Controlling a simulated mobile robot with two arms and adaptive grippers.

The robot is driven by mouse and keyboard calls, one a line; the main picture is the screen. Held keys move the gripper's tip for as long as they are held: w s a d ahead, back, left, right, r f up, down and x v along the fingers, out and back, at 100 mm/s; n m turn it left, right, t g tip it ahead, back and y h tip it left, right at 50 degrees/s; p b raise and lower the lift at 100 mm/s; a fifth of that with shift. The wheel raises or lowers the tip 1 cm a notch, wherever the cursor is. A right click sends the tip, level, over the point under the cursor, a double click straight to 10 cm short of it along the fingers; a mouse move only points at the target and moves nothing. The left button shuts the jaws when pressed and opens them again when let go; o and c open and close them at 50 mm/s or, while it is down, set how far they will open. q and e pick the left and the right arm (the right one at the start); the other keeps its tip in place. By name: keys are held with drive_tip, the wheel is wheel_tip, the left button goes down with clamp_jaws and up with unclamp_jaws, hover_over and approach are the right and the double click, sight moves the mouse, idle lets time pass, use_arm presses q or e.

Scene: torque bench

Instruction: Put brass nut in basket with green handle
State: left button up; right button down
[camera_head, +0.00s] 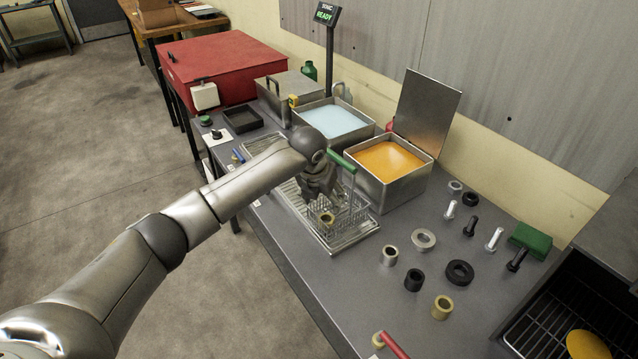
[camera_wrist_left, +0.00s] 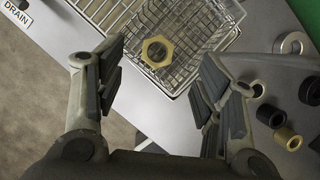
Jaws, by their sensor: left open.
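The brass nut (camera_head: 327,218) is a hexagonal ring. It appears inside the wire basket (camera_head: 345,226), and it shows against the mesh in the left wrist view (camera_wrist_left: 157,51). The basket has a green handle (camera_head: 341,161) on an upright and stands on a wire drain rack. My left gripper (camera_head: 321,196) is over the basket, pointing down beside the handle. Its fingers are spread apart with the nut between and beyond them in the left wrist view, touching neither finger there. The gripper partly hides the basket in the head view. My right gripper is not in view.
Open tanks of light blue (camera_head: 333,120) and orange liquid (camera_head: 387,160) stand behind the basket. Bolts, rings and bushings, including a brass bushing (camera_head: 442,307), lie to the right. A green block (camera_head: 530,240) lies further right. The bench's front strip is mostly clear.

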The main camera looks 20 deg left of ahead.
use_arm(q)
drive_tip(key=v, duration=0.8)
drive_tip(key=shift+r, duration=0.3)
drive_tip(key=shift+s+f, duration=0.1)
drive_tip(key=shift+s, duration=0.05)
